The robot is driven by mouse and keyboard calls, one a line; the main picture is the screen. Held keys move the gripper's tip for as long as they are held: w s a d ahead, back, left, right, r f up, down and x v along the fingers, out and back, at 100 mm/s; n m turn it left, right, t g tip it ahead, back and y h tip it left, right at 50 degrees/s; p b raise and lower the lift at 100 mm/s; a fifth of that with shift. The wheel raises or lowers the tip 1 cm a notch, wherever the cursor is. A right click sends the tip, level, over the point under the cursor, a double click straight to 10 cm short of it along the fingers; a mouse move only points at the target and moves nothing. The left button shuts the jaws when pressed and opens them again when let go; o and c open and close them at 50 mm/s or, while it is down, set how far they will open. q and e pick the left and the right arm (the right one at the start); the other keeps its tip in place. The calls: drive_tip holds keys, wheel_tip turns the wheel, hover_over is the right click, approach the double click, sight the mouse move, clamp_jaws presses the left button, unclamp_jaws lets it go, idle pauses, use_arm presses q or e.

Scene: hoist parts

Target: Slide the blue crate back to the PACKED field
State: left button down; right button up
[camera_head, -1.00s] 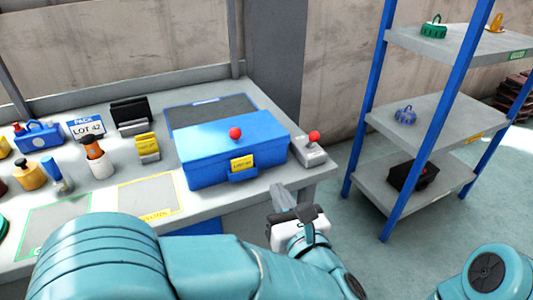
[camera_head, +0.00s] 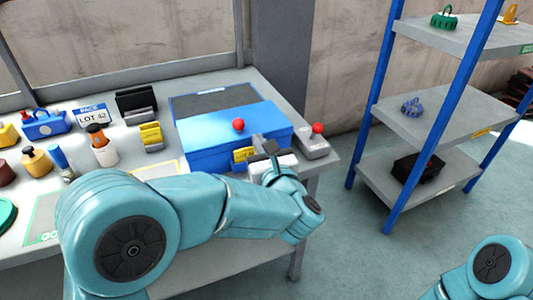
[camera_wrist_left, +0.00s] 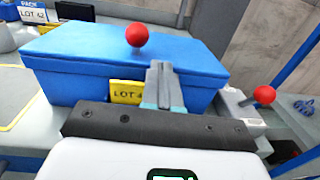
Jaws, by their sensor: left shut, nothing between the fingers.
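The blue crate (camera_head: 205,145) stands on the grey table, with a red ball knob on its lid and a yellow lot tag on its front. It fills the upper middle of the left wrist view (camera_wrist_left: 75,55). Behind it lies a dark grey field with a blue border (camera_head: 205,103), which I take to be the PACKED field; the crate hides its front part. My left gripper (camera_head: 257,141) is shut and empty, at the crate's front face right of the tag. The fingers (camera_wrist_left: 159,80) overlap the front in the wrist view; I cannot tell whether they touch. My right gripper is not in view.
A grey block with a red knob (camera_head: 312,145) stands just right of the crate. Several small parts and a LOT 42 sign (camera_head: 93,116) stand on the left. A blue-framed shelf (camera_head: 425,115) stands to the right, beyond a floor gap.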

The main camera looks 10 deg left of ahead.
use_arm(q)
drive_tip(key=shift+w, duration=0.25)
drive_tip(key=shift+a, duration=0.1)
